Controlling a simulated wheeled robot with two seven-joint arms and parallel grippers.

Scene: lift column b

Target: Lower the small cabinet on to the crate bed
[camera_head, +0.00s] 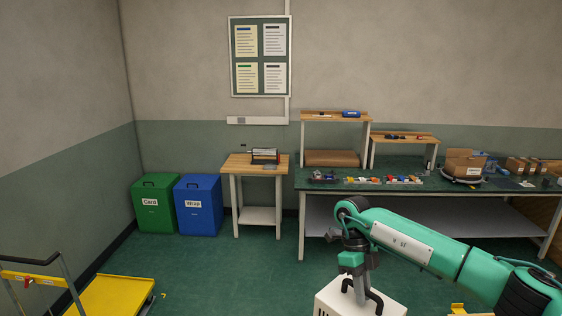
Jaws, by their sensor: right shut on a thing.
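The small cabinet (388,307) is a white box with dark slots on its front and a black handle on top. It is at the bottom edge of the head view, right of the middle, and its lower part is cut off. My right gripper (358,282) points down from my green arm and is shut on the handle. Whether the cabinet hangs free or touches something below cannot be told. No crate bed can be made out. My left gripper is not in view.
A yellow platform cart (112,296) stands at the lower left. A green bin (154,210) and a blue bin (198,210) stand by the back wall, beside a small wooden table (240,163). A long workbench (310,180) fills the back right. Green floor between is clear.

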